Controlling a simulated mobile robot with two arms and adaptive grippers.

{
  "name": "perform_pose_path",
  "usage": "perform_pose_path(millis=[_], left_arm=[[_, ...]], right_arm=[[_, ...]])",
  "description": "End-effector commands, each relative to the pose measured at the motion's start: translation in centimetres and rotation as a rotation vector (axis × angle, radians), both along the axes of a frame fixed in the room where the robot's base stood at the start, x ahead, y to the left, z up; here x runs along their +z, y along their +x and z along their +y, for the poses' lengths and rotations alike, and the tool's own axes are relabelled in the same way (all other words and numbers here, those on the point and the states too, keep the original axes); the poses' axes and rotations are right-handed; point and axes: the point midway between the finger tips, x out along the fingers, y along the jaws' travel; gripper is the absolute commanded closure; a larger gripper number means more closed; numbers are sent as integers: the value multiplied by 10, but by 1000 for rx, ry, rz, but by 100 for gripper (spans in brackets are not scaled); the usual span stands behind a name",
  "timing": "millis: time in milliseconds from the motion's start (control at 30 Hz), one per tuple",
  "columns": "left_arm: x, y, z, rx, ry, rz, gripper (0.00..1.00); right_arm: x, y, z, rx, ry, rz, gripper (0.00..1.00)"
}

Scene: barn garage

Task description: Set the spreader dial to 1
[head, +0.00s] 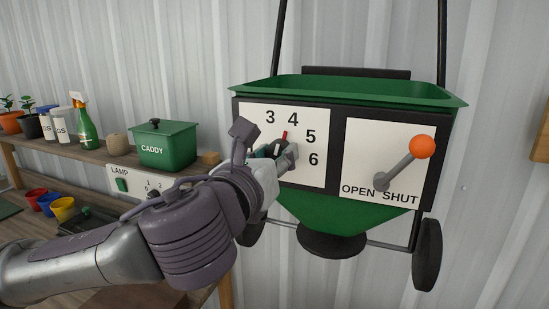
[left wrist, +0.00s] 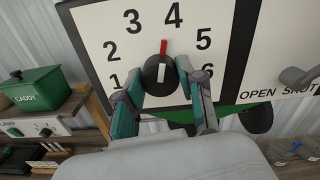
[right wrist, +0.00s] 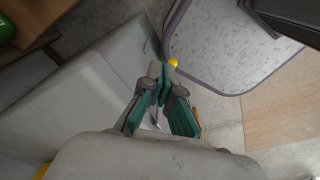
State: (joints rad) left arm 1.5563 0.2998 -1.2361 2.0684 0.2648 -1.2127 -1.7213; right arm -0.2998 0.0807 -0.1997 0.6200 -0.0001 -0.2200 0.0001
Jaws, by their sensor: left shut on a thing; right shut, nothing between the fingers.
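The spreader's dial is a round black knob (left wrist: 158,78) with a red pointer, on a white plate (left wrist: 100,35) numbered around it. In the left wrist view the pointer aims up, close to 4. The head view shows the red pointer (head: 285,135) also near 4; my gripper hides the plate's lower left there. My left gripper (left wrist: 160,88) is shut on the knob, one finger on each side. The head view shows this gripper (head: 276,153) at the plate from the left. My right gripper (right wrist: 160,80) is shut and empty, away from the spreader, over the floor.
Right of the dial is an OPEN/SHUT lever with an orange ball (head: 421,146), tilted up to the right. A green caddy (head: 164,147), a spray bottle (head: 84,125) and pots stand on the shelf at left. A lamp panel (head: 128,184) is below the caddy.

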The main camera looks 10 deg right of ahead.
Motion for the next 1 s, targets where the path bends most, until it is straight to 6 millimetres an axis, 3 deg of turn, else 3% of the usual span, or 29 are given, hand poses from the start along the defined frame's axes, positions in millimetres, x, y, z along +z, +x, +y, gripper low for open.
perform_pose_path(millis=[1000], left_arm=[[-2, 1, 1, 1, -774, 521, 96]], right_arm=[[-49, 0, 1, 0, 2, 0, 100]])
